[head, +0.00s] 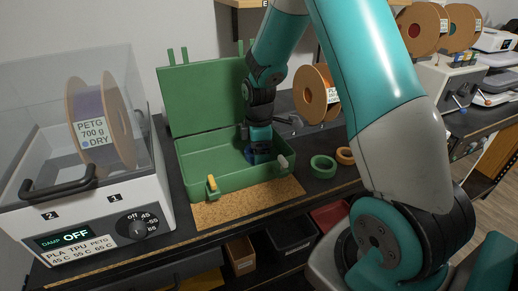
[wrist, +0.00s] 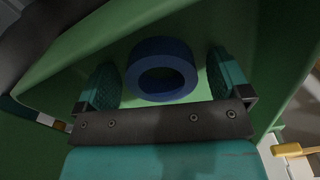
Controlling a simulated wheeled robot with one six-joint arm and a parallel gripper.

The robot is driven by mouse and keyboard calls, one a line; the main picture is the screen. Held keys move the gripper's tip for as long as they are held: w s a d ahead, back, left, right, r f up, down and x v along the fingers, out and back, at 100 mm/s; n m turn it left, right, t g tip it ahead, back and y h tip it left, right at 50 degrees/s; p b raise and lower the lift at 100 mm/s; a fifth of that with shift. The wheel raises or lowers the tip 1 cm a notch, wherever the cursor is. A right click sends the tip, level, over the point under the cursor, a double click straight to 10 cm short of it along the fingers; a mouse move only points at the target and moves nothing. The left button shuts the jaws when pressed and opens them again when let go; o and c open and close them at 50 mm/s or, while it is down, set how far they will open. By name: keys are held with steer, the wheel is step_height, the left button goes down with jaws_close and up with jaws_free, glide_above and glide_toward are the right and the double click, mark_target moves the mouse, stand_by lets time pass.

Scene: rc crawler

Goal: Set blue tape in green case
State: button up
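The green case (head: 230,184) stands on the bench with its lid up behind it. My gripper (head: 258,158) reaches down into the case. In the wrist view my gripper (wrist: 164,72) is open, with one finger on each side of the blue tape (wrist: 141,78). The tape is a ring, and gaps show between it and both fingers. It is inside the case and appears to lie on the green floor. In the head view only a little blue (head: 248,155) shows beside my gripper, which hides most of it.
A filament dryer (head: 95,215) stands left of the case. A green tape roll (head: 323,167) and an orange tape roll (head: 345,156) lie to its right. An orange spool (head: 310,95) stands behind them. The cork mat (head: 245,205) under the case has a clear front strip.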

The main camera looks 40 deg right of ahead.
step_height(320, 180, up, 12)
steer(key=s+a+r+m+y, duration=0.1)
steer(key=s+a+r, duration=0.1)
steer(key=s+a, duration=0.35)
steer(key=s+a+r+m+y, duration=0.1)
steer(key=s+a+r, duration=0.2)
steer(key=a, duration=0.6)
steer(key=s+a+m+y, duration=0.1)
steer(key=s+a, duration=0.3)
steer(key=s, duration=0.3)
steer(key=s+a+r+m+y, duration=0.1)
steer(key=s+a, duration=0.4)
steer(key=s, duration=0.1)
steer(key=shift+s+m+b, duration=0.3)
steer(key=shift+s+m, duration=0.05)
steer(key=shift+m, duration=0.05)
steer(key=shift+r, duration=0.1)
